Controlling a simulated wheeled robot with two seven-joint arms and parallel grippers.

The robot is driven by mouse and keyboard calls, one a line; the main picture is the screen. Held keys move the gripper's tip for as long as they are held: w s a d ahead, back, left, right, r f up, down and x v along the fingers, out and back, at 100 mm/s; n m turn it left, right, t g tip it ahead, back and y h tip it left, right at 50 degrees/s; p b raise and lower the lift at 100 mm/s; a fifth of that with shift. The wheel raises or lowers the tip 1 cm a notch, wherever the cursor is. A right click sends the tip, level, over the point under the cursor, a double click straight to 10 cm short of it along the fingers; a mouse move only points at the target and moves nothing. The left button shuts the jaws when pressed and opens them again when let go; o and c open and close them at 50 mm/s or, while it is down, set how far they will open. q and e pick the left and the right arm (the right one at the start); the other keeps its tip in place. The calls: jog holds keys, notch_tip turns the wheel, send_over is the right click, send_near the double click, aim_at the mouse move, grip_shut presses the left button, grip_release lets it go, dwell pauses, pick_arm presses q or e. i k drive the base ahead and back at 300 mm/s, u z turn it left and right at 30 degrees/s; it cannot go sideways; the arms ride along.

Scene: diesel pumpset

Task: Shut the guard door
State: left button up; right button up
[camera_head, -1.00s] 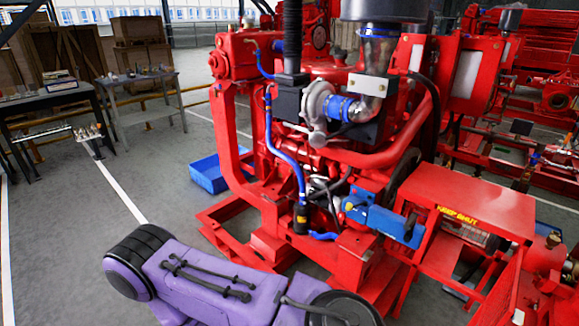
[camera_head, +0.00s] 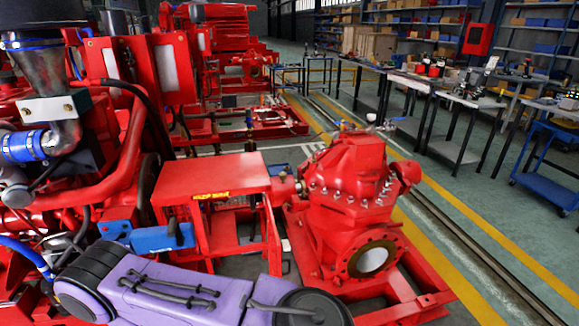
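The red guard (camera_head: 210,172) stands between the engine and the pump, with a flat top panel. A yellow label (camera_head: 211,196), which appears to read "KEEP SHUT", is on its front edge. Below the label the front is open between red legs, and a dark mesh-like part shows inside. I cannot tell which panel is the door or its hinge line. Neither gripper is in view. A purple link of one of my arms (camera_head: 170,290) crosses the lower left, in front of the guard's lower left part.
The red pump (camera_head: 350,185) with a round flange stands right of the guard. The red engine (camera_head: 110,155) and a blue part (camera_head: 163,238) are left of it. Benches (camera_head: 455,100) and a blue cart (camera_head: 548,165) stand at the right. Floor with yellow lines is clear between.

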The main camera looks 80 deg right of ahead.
aim_at(279, 245)
jog(key=k, duration=1.25)
jog(key=z, duration=2.15)
jog(key=i, duration=0.6)
jog(key=u, duration=1.55)
